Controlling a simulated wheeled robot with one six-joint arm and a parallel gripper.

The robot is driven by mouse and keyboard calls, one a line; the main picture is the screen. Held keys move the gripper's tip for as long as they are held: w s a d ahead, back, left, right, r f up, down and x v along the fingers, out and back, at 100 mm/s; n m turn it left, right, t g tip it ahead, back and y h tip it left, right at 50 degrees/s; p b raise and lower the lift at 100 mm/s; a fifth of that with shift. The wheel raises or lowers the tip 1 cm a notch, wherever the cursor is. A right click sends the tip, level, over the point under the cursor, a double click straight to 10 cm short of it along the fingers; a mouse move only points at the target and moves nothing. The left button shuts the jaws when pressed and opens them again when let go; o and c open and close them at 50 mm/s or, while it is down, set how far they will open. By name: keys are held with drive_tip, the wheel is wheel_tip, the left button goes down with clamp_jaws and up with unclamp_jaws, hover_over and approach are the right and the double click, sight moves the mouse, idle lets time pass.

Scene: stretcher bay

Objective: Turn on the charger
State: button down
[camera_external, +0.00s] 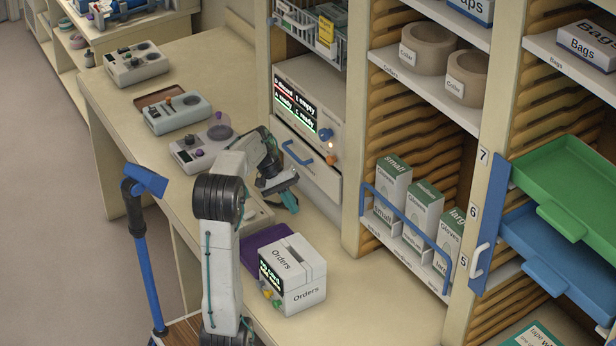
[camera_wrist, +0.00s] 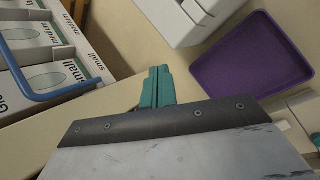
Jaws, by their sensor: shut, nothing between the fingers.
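No label reading "charger" is legible. A white unit (camera_external: 335,95) at the back of the bench has a dark lit screen (camera_external: 295,102) with lines reading "empty" and "ready". The white unit is not recognisable in the wrist view.
Several control boxes with knobs (camera_external: 138,62) line the bench to the left. A purple tray (camera_external: 262,238) and a white Orders box (camera_external: 305,285) are near my arm. A blue rail (camera_external: 408,235) fronts the glove boxes (camera_external: 424,207). A blue post (camera_external: 140,240) stands at the bench's left.

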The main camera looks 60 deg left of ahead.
drive_tip(key=s+a+f+n+t, duration=0.1)
drive_tip(key=a+f+n+t, duration=0.2)
drive_tip(key=a, duration=1)
drive_tip(key=n+t+h, duration=0.1)
drive_tip(key=n+t, duration=0.1)
hover_over(249, 215)
drive_tip(key=s+a, duration=0.1)
drive_tip(key=shift+s+a+f, duration=0.15)
drive_tip(key=shift+s+f, duration=0.05)
drive_tip(key=shift+f, duration=0.75)
drive_tip(key=shift+f, duration=0.1)
drive_tip(key=shift+w+f, duration=0.3)
drive_tip(key=shift+f, duration=1.1)
drive_tip(key=shift+w+f, duration=0.3)
drive_tip(key=shift+f, duration=1.15)
drive_tip(key=shift+w+f, duration=0.3)
drive_tip(key=shift+f, duration=1.1)
drive_tip(key=shift+w+f, duration=0.1)
drive_tip(key=shift+f, duration=0.25)
drive_tip(key=shift+f, duration=0.45)
drive_tip(key=shift+r, duration=0.15)
